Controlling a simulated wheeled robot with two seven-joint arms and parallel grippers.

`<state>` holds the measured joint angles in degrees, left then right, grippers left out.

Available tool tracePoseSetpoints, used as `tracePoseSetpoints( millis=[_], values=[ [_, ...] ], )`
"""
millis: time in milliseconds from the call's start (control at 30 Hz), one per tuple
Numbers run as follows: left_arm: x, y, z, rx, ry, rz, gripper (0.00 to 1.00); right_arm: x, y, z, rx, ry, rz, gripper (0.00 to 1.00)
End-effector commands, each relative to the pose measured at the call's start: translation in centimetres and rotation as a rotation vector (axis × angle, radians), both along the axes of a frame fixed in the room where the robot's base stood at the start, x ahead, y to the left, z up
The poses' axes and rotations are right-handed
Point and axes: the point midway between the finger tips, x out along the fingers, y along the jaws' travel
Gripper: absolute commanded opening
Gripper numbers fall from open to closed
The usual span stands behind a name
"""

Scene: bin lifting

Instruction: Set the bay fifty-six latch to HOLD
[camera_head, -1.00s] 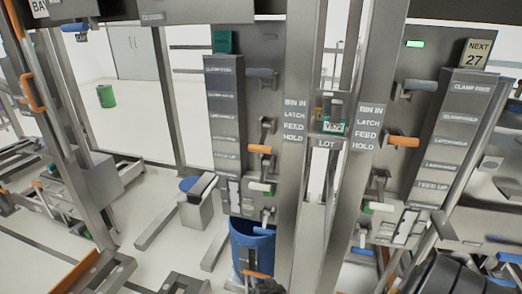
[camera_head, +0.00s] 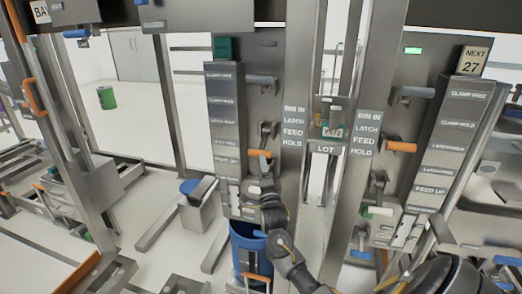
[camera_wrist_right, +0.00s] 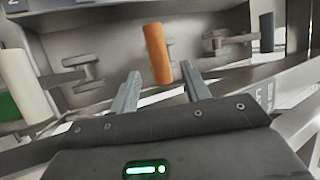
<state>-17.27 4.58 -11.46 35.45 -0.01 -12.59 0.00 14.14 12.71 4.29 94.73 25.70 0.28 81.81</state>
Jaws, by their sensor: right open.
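The left station panel (camera_head: 262,55) carries several levers, with an orange handle (camera_head: 259,153) at mid-height. A dark grey handle (camera_head: 262,80) is above it and a pale handle (camera_head: 253,190) is below. The column label reads BIN IN, LATCH, FEED, HOLD (camera_head: 293,125). No number fifty-six is readable. My right gripper (camera_head: 265,181) is just below the orange handle. In the right wrist view the gripper (camera_wrist_right: 161,88) is open and empty, with the orange handle (camera_wrist_right: 157,52) ahead, between the lines of its fingers; contact is not visible. My left gripper is not in view.
A similar right panel has another orange handle (camera_head: 400,147) and a NEXT 27 sign (camera_head: 474,60). A blue bin (camera_head: 248,245) stands under the left panel. In the wrist view, a white handle (camera_wrist_right: 30,88) and a dark handle (camera_wrist_right: 267,60) flank the orange one.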

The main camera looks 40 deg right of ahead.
Motion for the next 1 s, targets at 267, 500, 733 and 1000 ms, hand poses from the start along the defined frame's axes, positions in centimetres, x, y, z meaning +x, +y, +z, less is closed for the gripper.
tracePoseSetpoints(
  millis=[267,500,733,1000],
  values=[
    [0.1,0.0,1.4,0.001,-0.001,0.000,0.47,4.1,-2.4,2.3,-0.001,0.002,-0.001,0.47],
    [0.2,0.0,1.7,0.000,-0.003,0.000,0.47,5.9,-3.5,2.9,0.000,0.002,0.000,0.47],
    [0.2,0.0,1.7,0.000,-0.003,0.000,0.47,6.2,-3.6,2.9,-0.001,0.003,0.000,0.47],
    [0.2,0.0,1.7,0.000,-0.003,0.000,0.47,6.1,-3.6,2.9,-0.001,0.003,0.000,0.25]
  ],
)
